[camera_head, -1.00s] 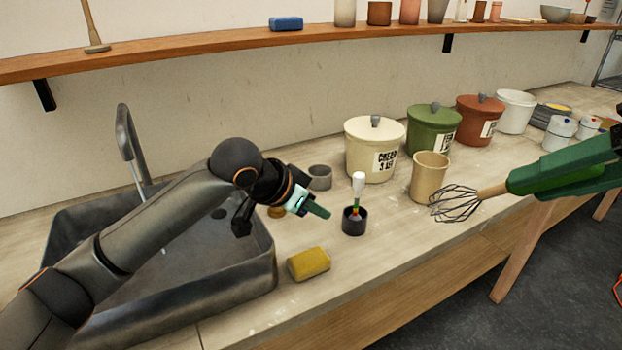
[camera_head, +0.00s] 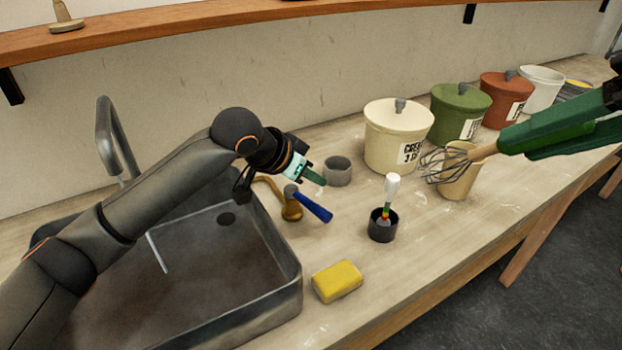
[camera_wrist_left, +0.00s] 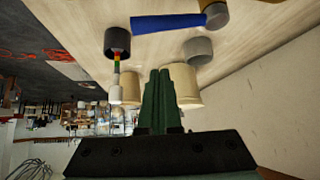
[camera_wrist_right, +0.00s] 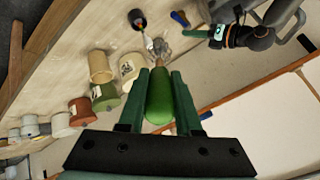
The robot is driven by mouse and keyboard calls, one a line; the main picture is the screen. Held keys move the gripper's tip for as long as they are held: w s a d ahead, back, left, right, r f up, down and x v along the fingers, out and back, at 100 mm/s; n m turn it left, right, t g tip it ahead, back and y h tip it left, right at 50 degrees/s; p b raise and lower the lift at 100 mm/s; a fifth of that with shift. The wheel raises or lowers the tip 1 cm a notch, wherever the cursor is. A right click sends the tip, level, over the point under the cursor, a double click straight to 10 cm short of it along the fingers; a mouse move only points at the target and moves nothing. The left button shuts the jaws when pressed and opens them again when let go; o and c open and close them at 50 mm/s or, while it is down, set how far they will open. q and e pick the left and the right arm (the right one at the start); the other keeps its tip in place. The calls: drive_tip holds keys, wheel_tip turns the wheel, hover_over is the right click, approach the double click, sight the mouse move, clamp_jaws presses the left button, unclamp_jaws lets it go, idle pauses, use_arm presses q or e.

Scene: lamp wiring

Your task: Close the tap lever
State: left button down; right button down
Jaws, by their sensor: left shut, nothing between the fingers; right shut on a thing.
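The tap lever (camera_head: 316,206) is a blue handle on a brass base with a grey hub, on the counter just right of the sink. It points toward the lower right. It also shows at the top of the left wrist view (camera_wrist_left: 168,22). My left gripper (camera_head: 313,177) is shut and empty, above and behind the lever, apart from it. The grey tap spout (camera_head: 112,140) curves over the sink (camera_head: 285,285), where a thin pale streak (camera_head: 157,252) shows. My right gripper (camera_head: 513,148) is shut on a whisk (camera_head: 445,164), held over the counter; its green handle shows between the fingers (camera_wrist_right: 160,97).
A grey cup (camera_head: 338,174) stands close to my left gripper. A black cup with a white-handled tool (camera_head: 382,228) and a yellow sponge (camera_head: 337,281) are nearer the front edge. A beige cup (camera_head: 460,182) stands behind the whisk. Lidded pots (camera_head: 390,140) line the back.

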sight(308, 203)
drive_tip(key=shift+r, duration=0.1)
use_arm(q)
drive_tip(key=shift+w+d+f+p, duration=0.1)
drive_tip(key=shift+w+d+f, duration=0.05)
drive_tip(key=shift+f, duration=0.95)
drive_tip(key=shift+w+d+f+p, duration=0.15)
drive_tip(key=shift+w+f, duration=0.05)
drive_tip(key=shift+f, duration=0.9)
drive_tip(key=shift+w+d+f+p, duration=0.1)
drive_tip(key=shift+w+d+f, duration=0.05)
drive_tip(key=shift+f, duration=0.95)
use_arm(e)
drive_tip(key=shift+r, duration=0.3)
